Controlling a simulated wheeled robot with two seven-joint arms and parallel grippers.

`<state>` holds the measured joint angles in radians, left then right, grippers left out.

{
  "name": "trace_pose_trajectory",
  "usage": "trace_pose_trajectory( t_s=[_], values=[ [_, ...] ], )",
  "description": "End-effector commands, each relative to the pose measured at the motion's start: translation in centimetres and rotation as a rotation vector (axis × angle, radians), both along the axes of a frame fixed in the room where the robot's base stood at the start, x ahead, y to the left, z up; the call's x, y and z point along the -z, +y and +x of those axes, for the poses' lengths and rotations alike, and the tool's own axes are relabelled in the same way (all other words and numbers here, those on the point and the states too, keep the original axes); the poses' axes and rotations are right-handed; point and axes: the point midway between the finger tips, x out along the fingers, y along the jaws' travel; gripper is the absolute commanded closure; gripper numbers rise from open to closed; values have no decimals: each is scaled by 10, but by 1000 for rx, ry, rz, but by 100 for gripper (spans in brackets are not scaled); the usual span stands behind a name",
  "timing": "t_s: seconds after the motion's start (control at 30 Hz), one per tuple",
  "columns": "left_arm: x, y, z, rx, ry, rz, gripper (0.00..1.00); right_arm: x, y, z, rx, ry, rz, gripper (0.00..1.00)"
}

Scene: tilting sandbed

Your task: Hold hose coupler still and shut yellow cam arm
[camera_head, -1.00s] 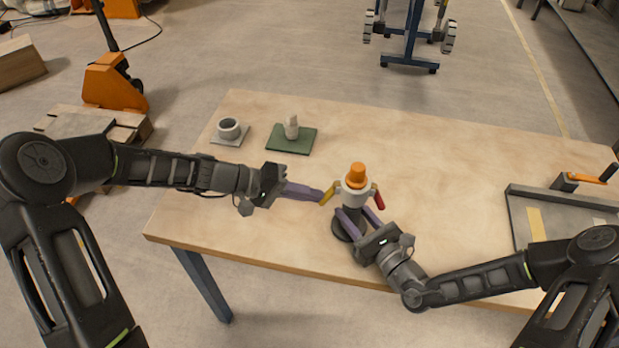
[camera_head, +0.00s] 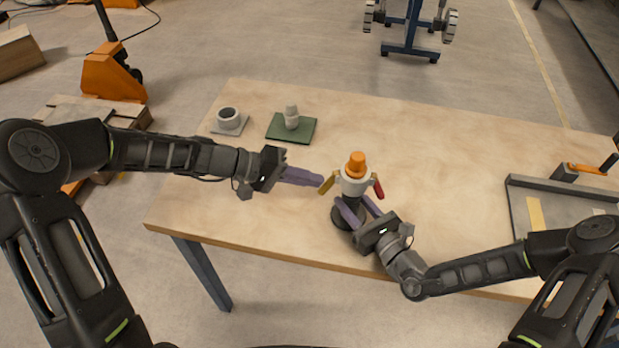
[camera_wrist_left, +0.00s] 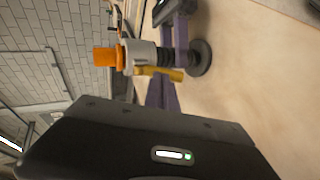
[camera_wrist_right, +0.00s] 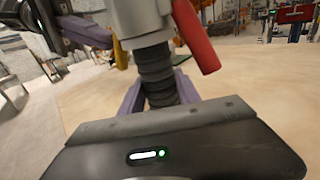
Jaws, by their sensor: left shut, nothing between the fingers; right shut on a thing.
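The hose coupler (camera_head: 354,186) stands upright on a round dark base, with a grey-white body, an orange top (camera_head: 356,164) and a black ribbed hose (camera_wrist_right: 157,75) below. The yellow cam arm (camera_head: 327,184) hangs down and slightly outward on its left side; it also shows in the left wrist view (camera_wrist_left: 160,73). A red cam arm (camera_head: 378,187) hangs on the right side. My left gripper (camera_head: 319,180) is shut and empty, its tips right beside the yellow arm; I cannot tell whether they touch. My right gripper (camera_head: 355,204) is shut on the ribbed hose below the body.
A green mat (camera_head: 275,128) with a pale fitting (camera_head: 291,117) and a grey ring-shaped part (camera_head: 229,117) on a plate lie at the table's back left. A grey tray (camera_head: 515,205) with an orange-handled clamp (camera_head: 585,169) is at the right. The table (camera_head: 450,160) between is clear.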

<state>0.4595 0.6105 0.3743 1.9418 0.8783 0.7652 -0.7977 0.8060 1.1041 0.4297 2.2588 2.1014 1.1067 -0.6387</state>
Motion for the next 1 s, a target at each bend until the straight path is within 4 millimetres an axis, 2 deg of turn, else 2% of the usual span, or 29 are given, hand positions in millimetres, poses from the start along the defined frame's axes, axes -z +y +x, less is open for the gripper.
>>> trace_pose_trajectory(
  t_s=[0.27,0.47,0.8,1.0],
  values=[
    [-5,12,-1,-4,-1,2,100,0,0,0,1,-1,-1,100],
    [-20,42,-7,-5,-1,2,100,0,0,0,1,-1,-1,100],
    [-50,104,-19,-4,-1,2,100,0,0,0,1,-1,-1,100],
    [-59,122,-23,-1,-1,1,100,0,0,0,1,-1,-1,100]
  ],
)
